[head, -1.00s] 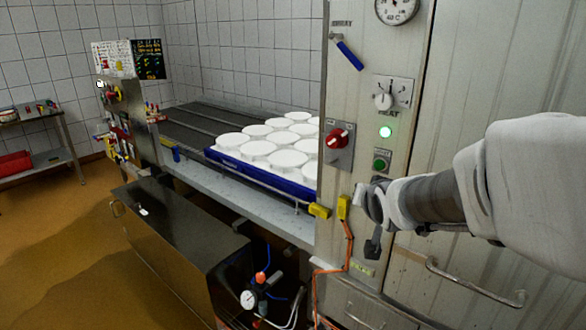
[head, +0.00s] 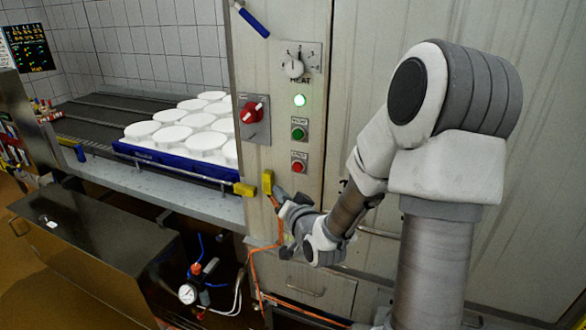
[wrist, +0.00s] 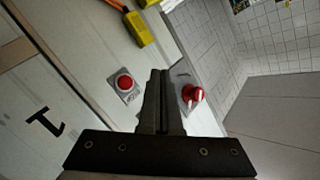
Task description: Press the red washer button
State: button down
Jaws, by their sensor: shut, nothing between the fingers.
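The red button (head: 299,166) sits on a small labelled plate on the metal control panel, below a green button (head: 299,133). In the wrist view the red button (wrist: 125,83) is left of my fingers, with clear panel around it. My gripper (head: 280,195) is shut and empty, below and slightly left of the red button in the head view. Its shut fingers (wrist: 161,80) point towards the panel in the wrist view. They lie between the red button and the red rotary switch (wrist: 192,93). I see no contact with the button.
Yellow blocks (head: 267,182) and an orange cable (head: 254,275) are near my gripper. A blue tray (head: 170,161) of white moulds is at left.

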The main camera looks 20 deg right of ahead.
aim_at(297, 172)
jog(key=shift+w+d, duration=0.1)
jog(key=w+d+p, duration=0.1)
jog(key=w+d, duration=0.5)
dwell(0.6)
jog(key=shift+d, duration=0.1)
dwell(1.9)
jog(key=shift+w+d, duration=0.25)
jog(key=shift+w, duration=0.05)
jog(key=shift+w+d, duration=0.35)
dwell(1.1)
jog(key=shift+s+a+b, duration=0.45)
jog(key=shift+s+a, duration=0.2)
